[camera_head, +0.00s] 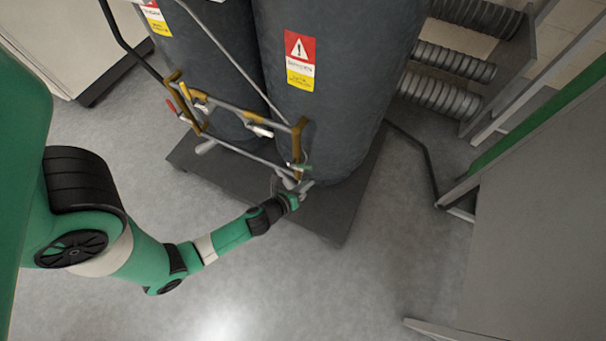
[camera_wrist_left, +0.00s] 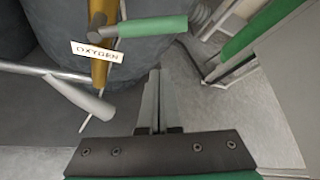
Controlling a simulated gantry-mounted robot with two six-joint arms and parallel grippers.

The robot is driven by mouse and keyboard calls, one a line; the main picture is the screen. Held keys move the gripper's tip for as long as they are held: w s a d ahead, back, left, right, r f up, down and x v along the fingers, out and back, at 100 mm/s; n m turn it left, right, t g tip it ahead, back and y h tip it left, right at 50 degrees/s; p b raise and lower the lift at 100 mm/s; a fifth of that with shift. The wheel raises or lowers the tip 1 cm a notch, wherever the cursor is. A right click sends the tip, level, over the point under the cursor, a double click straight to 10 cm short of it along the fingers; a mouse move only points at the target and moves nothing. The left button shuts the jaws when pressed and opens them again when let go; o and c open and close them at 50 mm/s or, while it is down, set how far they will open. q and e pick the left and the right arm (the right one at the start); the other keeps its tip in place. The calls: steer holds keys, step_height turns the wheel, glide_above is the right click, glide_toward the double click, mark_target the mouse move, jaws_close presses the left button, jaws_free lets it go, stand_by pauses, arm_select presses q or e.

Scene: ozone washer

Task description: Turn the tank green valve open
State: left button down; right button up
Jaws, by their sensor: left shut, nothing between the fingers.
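The green valve handle (camera_wrist_left: 152,27) is in the upper middle of the left wrist view, sticking out sideways from a brass-coloured pipe (camera_wrist_left: 103,20). In the head view it is a small green piece (camera_head: 302,168) low on the right of the pipework. An "OXYGEN" tag (camera_wrist_left: 97,51) hangs on the pipe. My left gripper (camera_wrist_left: 155,75) is shut and empty, its fingertips below the green handle in the wrist view and apart from it. In the head view my left gripper (camera_head: 297,188) is close by the pipework. My right gripper is not in view.
Two large dark tanks (camera_head: 325,130) stand on a dark base plate (camera_head: 340,215). A grey-white lever (camera_wrist_left: 80,97) sits left of my fingers. A red handle (camera_head: 184,90) is on the left pipe. Ribbed hoses (camera_head: 440,95) are behind; open floor (camera_head: 300,280) lies in front.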

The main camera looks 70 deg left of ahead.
arm_select(q)
steer(key=r, duration=0.1)
steer(key=a+r+p, duration=0.1)
steer(key=r, duration=0.1)
steer(key=shift+s+a+r+p, duration=0.15)
steer(key=shift+s+a+p, duration=0.15)
steer(key=shift+s+a, duration=0.1)
